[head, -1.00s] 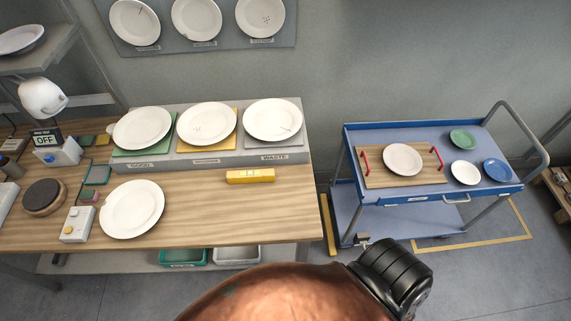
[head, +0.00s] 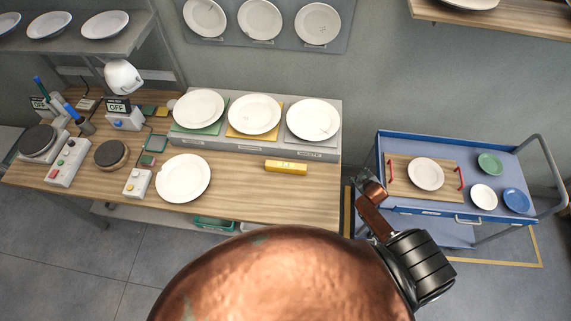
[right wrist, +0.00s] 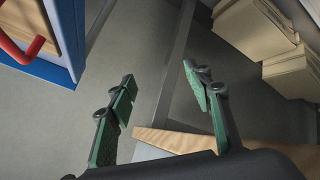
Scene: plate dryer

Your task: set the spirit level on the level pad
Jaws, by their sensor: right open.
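The spirit level (head: 286,167) is a yellow bar with pale windows, lying flat near the right end of the wooden bench, in front of the grey plate stand. I cannot tell which surface is the level pad; small green and yellow pads lie at the bench's left back. My right gripper (head: 370,185) is in the head view, between the bench's right end and the blue cart, apart from the spirit level. In the right wrist view its two green-padded fingers (right wrist: 160,92) are spread with nothing between them. My left gripper is not in view.
A white plate (head: 183,178) lies on the bench, left of the spirit level. Three plates rest on the grey stand (head: 240,148) behind. A blue cart (head: 450,216) with a board and several plates stands right. The bench around the spirit level is clear.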

